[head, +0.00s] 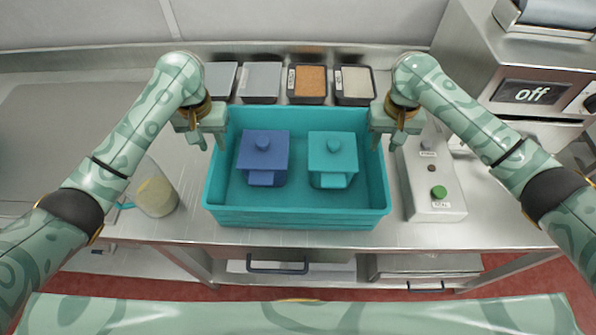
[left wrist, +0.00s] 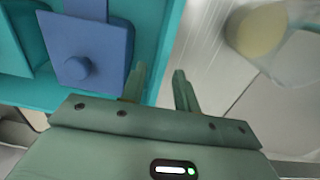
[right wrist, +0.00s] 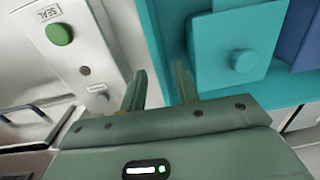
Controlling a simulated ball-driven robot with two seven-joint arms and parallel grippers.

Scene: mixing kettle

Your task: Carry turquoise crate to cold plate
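The turquoise crate (head: 297,218) stands on the steel counter in the middle of the head view. Inside it, side by side, are a blue lidded box (head: 262,155) and a turquoise lidded box (head: 332,157). My left gripper (head: 211,142) is at the crate's left wall and my right gripper (head: 386,140) at its right wall. In the left wrist view the fingers (left wrist: 158,88) are apart, with the crate rim between them. The right wrist view shows the right fingers (right wrist: 160,88) apart around the opposite rim. Contact with the walls cannot be told. A flat dark-grey plate (head: 60,135), possibly the cold plate, lies at the left.
A clear beaker (head: 157,195) stands just left of the crate. A white control box with a green button (head: 439,191) is close on the right. Several trays (head: 307,84) line the back. A machine reading "off" (head: 533,92) stands at the back right.

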